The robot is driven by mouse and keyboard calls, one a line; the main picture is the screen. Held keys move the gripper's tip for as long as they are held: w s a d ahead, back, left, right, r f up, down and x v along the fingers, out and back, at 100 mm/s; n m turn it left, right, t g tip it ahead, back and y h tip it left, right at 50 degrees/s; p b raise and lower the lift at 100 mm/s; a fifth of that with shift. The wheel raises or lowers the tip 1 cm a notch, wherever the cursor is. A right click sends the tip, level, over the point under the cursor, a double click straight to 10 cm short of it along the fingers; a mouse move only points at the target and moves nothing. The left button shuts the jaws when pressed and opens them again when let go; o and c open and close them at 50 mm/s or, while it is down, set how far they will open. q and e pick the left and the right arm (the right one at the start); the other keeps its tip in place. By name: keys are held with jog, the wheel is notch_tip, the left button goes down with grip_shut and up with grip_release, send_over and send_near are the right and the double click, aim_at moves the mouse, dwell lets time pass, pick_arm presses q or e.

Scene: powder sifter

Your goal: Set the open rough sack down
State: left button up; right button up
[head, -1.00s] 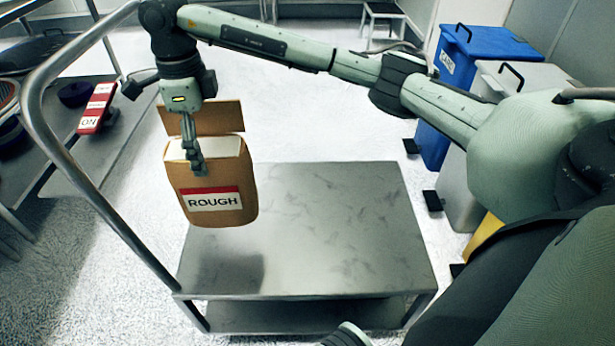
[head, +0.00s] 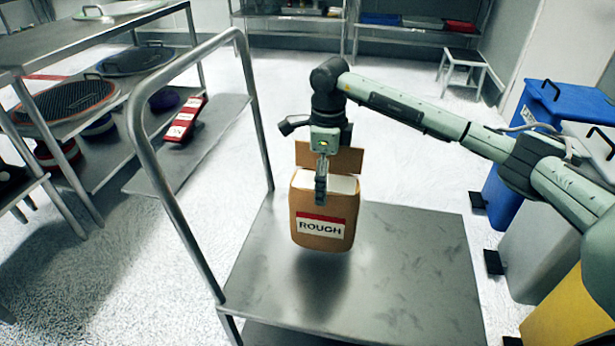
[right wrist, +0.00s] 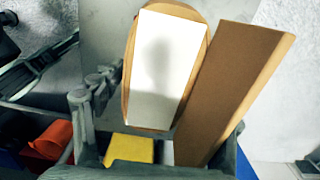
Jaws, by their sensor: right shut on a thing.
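The open rough sack (head: 324,222) is a brown upright bag with a red and white "ROUGH" label, a white top and a raised brown flap. My right gripper (head: 321,190) is shut on its upper front edge, with the arm coming in from the right. The sack is over the left-middle part of the metal cart top (head: 410,270). A soft dark patch shows below it, and it appears to hang slightly above the surface. In the right wrist view the sack's white top (right wrist: 160,68) and brown flap (right wrist: 235,85) show. My left gripper is not in view.
The cart's tall tubular handle (head: 145,120) stands left of the sack. The cart top is otherwise bare, with free room to the right and front. Blue (head: 550,115), grey and yellow bins stand at right. Shelves with sieves (head: 65,100) are at left.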

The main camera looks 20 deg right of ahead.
jog(key=shift+w+d+f, duration=0.1)
jog(key=shift+d, duration=0.25)
jog(key=shift+f, duration=1.95)
jog(key=shift+f, duration=0.1)
jog(key=o, duration=1.9)
jog(key=shift+f, duration=0.1)
jog(key=shift+c, duration=0.2)
notch_tip(320, 180, up, 12)
jog(key=shift+r, duration=0.15)
